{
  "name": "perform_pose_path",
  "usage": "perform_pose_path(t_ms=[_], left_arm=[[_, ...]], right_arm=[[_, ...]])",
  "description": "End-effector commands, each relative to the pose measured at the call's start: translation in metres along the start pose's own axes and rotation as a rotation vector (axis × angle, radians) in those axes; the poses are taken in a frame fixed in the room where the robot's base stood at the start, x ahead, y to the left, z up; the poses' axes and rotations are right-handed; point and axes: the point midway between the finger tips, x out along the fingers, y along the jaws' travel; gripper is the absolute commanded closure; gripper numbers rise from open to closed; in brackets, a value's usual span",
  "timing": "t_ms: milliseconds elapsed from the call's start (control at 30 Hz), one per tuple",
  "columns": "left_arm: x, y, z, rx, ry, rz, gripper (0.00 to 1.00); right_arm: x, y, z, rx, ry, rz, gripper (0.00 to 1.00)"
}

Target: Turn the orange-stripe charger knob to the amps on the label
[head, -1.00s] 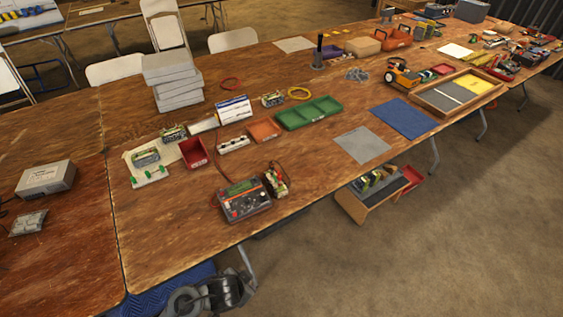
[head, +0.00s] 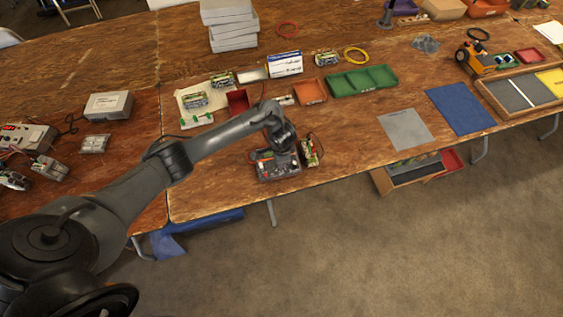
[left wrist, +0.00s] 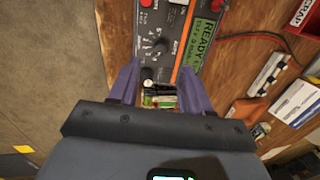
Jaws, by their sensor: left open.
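The charger (head: 278,172) is a dark box on the wooden table, partly hidden under my left arm in the head view. In the left wrist view the charger (left wrist: 166,22) shows an orange stripe, white dial marks and a green display starting with "READY". A black knob (left wrist: 160,46) sits amid the marks, and another black knob (left wrist: 147,73) is nearer. My left gripper (left wrist: 159,66) is open over the charger's near part, its purple fingers either side of the lower knob. A battery pack (head: 309,152) stands beside the charger. I cannot read its label.
A red bin (head: 238,102), an orange tray (head: 310,91) and a green tray (head: 362,81) stand behind the charger. A red cable (left wrist: 265,36) lies beside it. The grey mat (head: 406,130) is flat and clear to the right.

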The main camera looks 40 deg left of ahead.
Motion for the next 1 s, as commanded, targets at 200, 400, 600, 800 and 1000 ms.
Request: perform_pose_path(t_ms=[200, 400, 600, 800, 1000], left_arm=[[0.04, 0.001, 0.0, -0.001, 0.0, -0.001, 0.52], [0.062, 0.0, 0.0, 0.0, 0.0, -0.002, 0.52], [0.071, -0.001, -0.001, 0.001, 0.002, -0.002, 0.52], [0.072, -0.001, -0.001, 0.001, 0.002, -0.002, 0.52], [0.072, -0.001, -0.001, 0.001, 0.002, -0.002, 0.67]], right_arm=[[0.018, -0.001, 0.007, 0.0, -0.002, 0.0, 0.57], [0.026, -0.001, 0.009, 0.0, -0.002, 0.0, 0.57], [0.029, -0.001, 0.01, 0.0, -0.002, 0.0, 0.57], [0.028, -0.001, 0.01, 0.0, -0.001, 0.0, 0.57], [0.028, -0.001, 0.009, 0.0, -0.001, 0.0, 0.57]])
